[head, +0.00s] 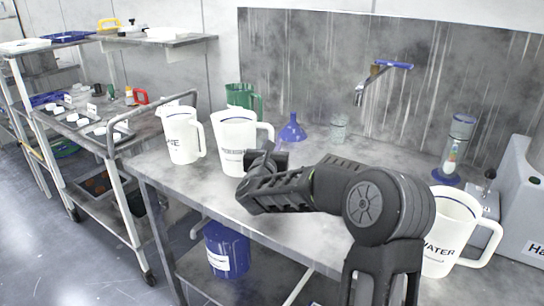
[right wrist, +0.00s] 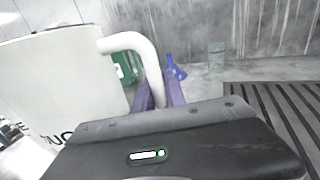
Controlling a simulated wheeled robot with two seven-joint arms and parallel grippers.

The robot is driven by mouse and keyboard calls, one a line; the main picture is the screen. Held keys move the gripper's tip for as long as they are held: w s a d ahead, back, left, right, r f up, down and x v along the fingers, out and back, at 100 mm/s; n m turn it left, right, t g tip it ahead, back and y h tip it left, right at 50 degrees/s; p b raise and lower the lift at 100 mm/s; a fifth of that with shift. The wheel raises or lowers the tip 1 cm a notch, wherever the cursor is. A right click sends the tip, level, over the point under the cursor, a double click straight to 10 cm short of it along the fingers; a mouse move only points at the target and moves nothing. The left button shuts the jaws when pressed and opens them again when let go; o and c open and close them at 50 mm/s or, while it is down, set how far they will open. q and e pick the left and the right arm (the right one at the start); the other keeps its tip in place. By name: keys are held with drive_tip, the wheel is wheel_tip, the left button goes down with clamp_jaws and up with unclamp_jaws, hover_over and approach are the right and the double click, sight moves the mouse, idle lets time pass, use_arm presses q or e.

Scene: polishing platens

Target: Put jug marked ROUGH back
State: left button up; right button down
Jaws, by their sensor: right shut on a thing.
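The white jug marked ROUGH (head: 232,142) is upright at the left part of the steel bench, its lettering partly readable. In the right wrist view the jug (right wrist: 60,80) fills the left side, with its handle (right wrist: 150,62) running down between the purple fingers. My right gripper (head: 268,158) is shut on this handle; it also shows in the right wrist view (right wrist: 160,98). I cannot tell whether the jug's base touches the bench. My left gripper is not in view.
Beside it stand a white jug ending in "NE" (head: 181,135) and a green jug (head: 243,97) behind. A blue funnel (head: 292,130) and a glass beaker (head: 338,128) stand further right. A WATER jug (head: 447,228) is at the right. A cart (head: 122,150) adjoins on the left.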

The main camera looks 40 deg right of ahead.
drive_tip(key=shift+f, duration=1.85)
drive_tip(key=shift+f, duration=0.1)
drive_tip(key=c, duration=1.4)
unclamp_jaws()
